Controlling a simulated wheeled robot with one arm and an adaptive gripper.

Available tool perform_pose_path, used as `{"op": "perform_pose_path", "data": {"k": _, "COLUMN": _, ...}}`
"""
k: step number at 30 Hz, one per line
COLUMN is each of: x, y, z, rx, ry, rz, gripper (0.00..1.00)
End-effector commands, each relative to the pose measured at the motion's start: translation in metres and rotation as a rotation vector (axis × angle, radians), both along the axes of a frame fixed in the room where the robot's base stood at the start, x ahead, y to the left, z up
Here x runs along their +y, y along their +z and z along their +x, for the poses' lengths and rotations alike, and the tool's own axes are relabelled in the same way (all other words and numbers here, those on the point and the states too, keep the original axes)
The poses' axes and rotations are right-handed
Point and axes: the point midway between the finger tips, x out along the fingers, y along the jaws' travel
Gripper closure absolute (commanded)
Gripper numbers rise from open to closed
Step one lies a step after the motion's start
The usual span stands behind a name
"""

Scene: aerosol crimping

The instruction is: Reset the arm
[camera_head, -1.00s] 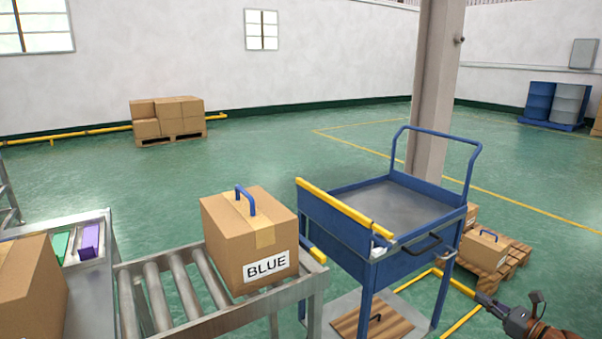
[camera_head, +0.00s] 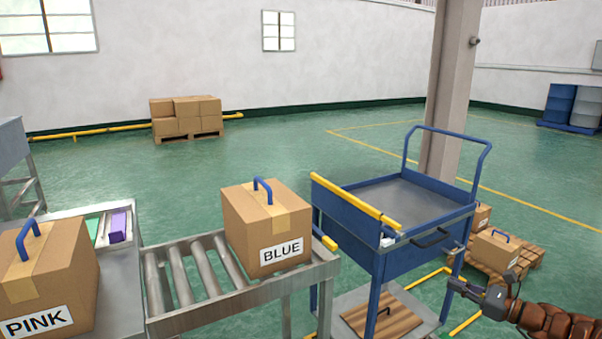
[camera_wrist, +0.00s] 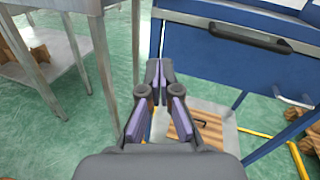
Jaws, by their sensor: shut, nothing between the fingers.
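My gripper (camera_head: 457,286) is at the lower right of the head view, with my arm reaching in from the right edge. It is to the right of the blue cart (camera_head: 350,229) and apart from the boxes. In the wrist view my gripper (camera_wrist: 158,70) has its fingertips together with nothing between them. The cart's side and dark handle (camera_wrist: 250,37) show beyond the fingers, and the cart's lower shelf (camera_wrist: 222,126) shows below.
A box marked BLUE (camera_head: 267,227) stands on the roller conveyor (camera_head: 188,272). A box marked PINK (camera_head: 48,274) stands on the table at left. A wooden board (camera_head: 381,312) lies on the cart's lower shelf. Boxes sit on a pallet (camera_head: 525,258) behind my gripper.

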Motion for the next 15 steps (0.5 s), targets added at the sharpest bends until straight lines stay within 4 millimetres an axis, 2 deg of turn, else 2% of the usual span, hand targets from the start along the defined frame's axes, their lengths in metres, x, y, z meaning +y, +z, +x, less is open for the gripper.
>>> {"op": "perform_pose_path", "data": {"k": 4, "x": 0.067, "y": 0.03, "z": 0.001, "rx": -0.044, "ry": 0.152, "rz": -0.078, "gripper": 1.0}}
{"op": "perform_pose_path", "data": {"k": 8, "x": 0.132, "y": 0.054, "z": -0.009, "rx": -0.09, "ry": 0.308, "rz": -0.173, "gripper": 1.0}}
{"op": "perform_pose_path", "data": {"k": 9, "x": 0.152, "y": 0.061, "z": -0.015, "rx": -0.105, "ry": 0.356, "rz": -0.203, "gripper": 1.0}}
{"op": "perform_pose_path", "data": {"k": 15, "x": 0.237, "y": 0.082, "z": -0.055, "rx": -0.177, "ry": 0.588, "rz": -0.362, "gripper": 1.0}}
